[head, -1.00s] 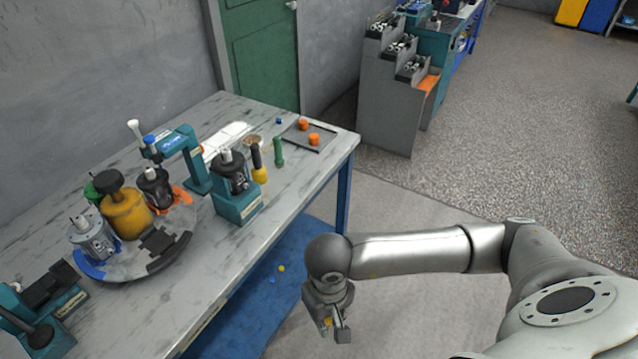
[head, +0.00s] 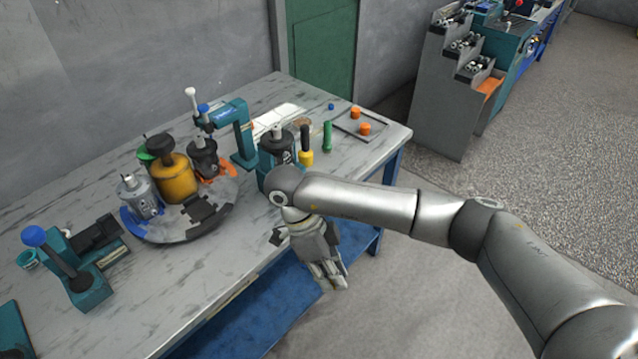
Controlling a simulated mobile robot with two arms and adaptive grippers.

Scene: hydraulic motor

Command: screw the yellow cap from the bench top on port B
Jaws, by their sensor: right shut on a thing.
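My right gripper (head: 334,283) hangs in front of the bench's front edge, over the blue lower surface, fingers pointing down. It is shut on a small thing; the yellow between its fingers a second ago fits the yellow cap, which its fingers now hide. A dark motor with a light shaft (head: 277,142) stands upright in a teal fixture, partly behind my right arm. A grey motor (head: 140,196) and another dark motor (head: 203,155) stand on the round turntable (head: 180,231). No port letters can be read, so I cannot tell which is port B. My left gripper is out of view.
A yellow canister (head: 174,180) stands between the turntable motors. A teal press (head: 243,135), a yellow-black tool (head: 306,145) and a green tool (head: 327,135) stand behind. A tray holds orange caps (head: 365,129); a small blue piece (head: 331,106) lies nearby.

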